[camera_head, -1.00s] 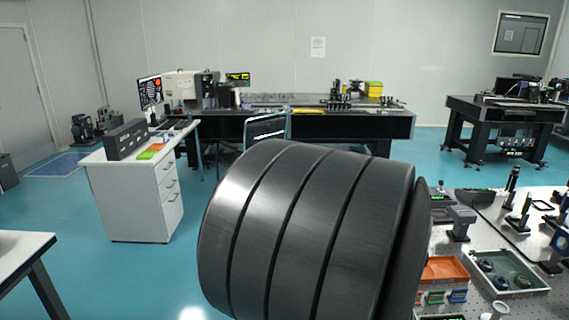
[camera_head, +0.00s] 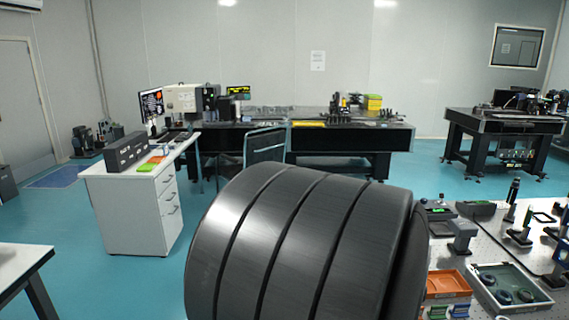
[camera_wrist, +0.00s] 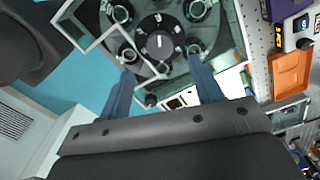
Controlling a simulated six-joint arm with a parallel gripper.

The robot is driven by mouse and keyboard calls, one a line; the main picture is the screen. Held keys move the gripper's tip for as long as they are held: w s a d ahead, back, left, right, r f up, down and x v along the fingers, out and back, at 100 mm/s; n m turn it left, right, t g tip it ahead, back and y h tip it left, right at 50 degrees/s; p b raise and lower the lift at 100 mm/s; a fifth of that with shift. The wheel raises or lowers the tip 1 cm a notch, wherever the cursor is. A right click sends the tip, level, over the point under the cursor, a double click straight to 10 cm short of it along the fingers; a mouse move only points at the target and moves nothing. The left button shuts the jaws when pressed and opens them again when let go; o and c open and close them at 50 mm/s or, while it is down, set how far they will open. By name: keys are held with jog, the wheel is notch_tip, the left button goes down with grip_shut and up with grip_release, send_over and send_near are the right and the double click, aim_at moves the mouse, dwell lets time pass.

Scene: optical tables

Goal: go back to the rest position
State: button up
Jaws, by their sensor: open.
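In the head view a large dark grooved cylinder, a link of my own arm, fills the lower middle. My gripper is not visible there.
An orange bin (camera_head: 447,284) and a tray (camera_head: 545,300) with dark round parts sit on the perforated table at lower right. A white drawer cabinet (camera_head: 130,215) stands left. Black optical tables (camera_head: 350,140) line the back.

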notch_tip(320, 180, down, 9)
jog(key=shift+r, duration=0.2)
jog(key=shift+r+n, duration=0.25)
jog(key=shift+n, duration=0.65)
jog(key=n, duration=0.6)
jog(key=shift+n, duration=0.3)
